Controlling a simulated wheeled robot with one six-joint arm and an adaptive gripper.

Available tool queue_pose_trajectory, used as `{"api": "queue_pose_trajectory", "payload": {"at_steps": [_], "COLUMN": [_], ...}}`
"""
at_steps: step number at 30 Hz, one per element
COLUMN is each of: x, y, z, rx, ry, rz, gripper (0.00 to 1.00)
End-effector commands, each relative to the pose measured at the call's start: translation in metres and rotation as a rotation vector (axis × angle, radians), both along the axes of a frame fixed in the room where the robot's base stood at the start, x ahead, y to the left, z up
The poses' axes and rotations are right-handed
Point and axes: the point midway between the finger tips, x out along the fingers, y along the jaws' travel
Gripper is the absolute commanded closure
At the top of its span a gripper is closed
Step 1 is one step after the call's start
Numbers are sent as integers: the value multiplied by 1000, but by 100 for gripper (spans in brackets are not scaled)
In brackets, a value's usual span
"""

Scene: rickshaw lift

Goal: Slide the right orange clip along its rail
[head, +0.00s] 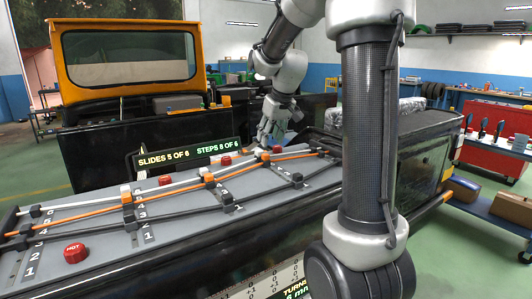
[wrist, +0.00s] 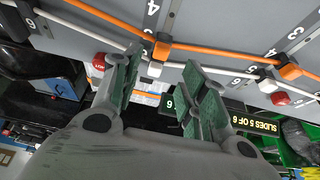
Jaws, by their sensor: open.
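The right orange clip (head: 265,156) sits on the orange cable over a numbered rail on the grey board, in the head view. In the wrist view the right orange clip (wrist: 162,46) shows just beyond the gap between my fingertips, with a white clip (wrist: 155,69) beside it. My gripper (head: 266,137) is above the far edge of the board, close to these clips. In the wrist view my gripper (wrist: 162,72) has its two green-padded fingers apart, with nothing held. Whether a finger touches a clip cannot be told.
A left orange clip (head: 127,198) sits on the same cable. White and black cables run alongside. Red knobs (head: 165,180) stand among the rails. A sign (head: 188,154) reading "SLIDES 5 OF 6" stands behind the board. A red tool cabinet (head: 492,140) is at the right.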

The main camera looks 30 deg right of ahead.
Motion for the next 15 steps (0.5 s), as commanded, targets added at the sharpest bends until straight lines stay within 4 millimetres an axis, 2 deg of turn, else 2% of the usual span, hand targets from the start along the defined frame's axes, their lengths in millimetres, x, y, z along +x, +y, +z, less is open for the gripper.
{"api": "queue_pose_trajectory", "payload": {"at_steps": [9,15], "x": [18,25], "y": [2,2], "z": [-49,-65], "rx": [2,1], "ry": [5,4], "rz": [1,0], "gripper": [57,57]}}
